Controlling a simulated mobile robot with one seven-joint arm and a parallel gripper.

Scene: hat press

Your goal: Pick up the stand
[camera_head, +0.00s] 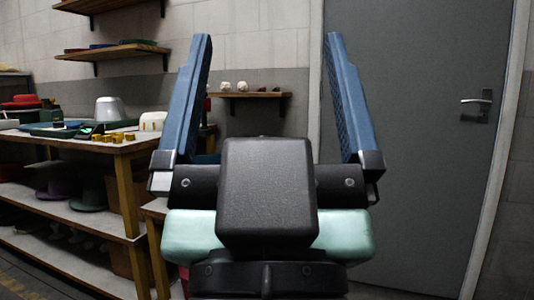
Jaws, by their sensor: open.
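My gripper (267,42) fills the middle of the view, its two blue fingers pointing up and spread wide apart. Nothing is between the fingers. I cannot make out for sure which thing is the stand. A white rounded block (110,108) sits on the workbench at the left. A smaller white piece (153,121) sits near the bench's right end. Both are to the left of my gripper and apart from it. My gripper hides what lies directly behind its body.
The wooden workbench (128,147) at the left holds red and green things and small yellow pieces. Its lower shelf holds dark hats (88,194). Wall shelves (113,51) hang above. A grey door (420,130) stands at the right. A small shelf (250,95) is behind my gripper.

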